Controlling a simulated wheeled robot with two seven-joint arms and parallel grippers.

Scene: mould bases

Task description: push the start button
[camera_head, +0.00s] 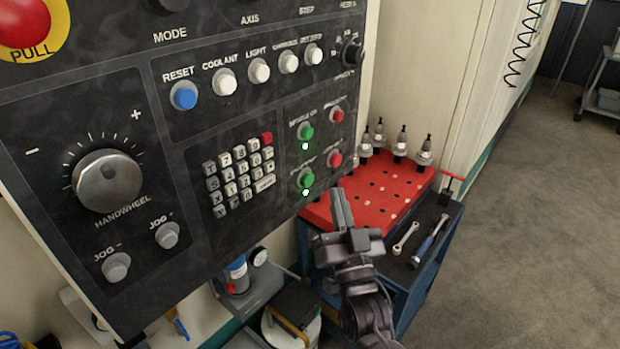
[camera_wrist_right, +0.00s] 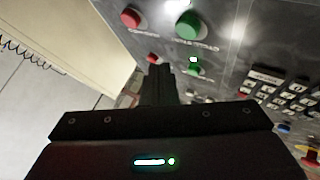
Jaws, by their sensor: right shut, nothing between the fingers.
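The black control panel has two green buttons with red buttons at their right. The upper green button (camera_head: 306,131) has a label that seems to read SPINDLE ON. The lower green button (camera_head: 306,178) has a label too small to read, so I cannot tell for sure which is start. Both have a small lit lamp below. The right wrist view shows them inverted, a large green button (camera_wrist_right: 188,25) and a smaller one (camera_wrist_right: 195,70). My right gripper (camera_head: 341,205) is shut and empty, right of and below the lower green button in the picture. My left gripper is out of view.
Red buttons (camera_head: 337,116) (camera_head: 336,159) and a keypad (camera_head: 238,180) flank the green buttons. A cart with a red top (camera_head: 388,192) holding several tool holders stands behind my right gripper. Open floor (camera_head: 530,220) is at the right.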

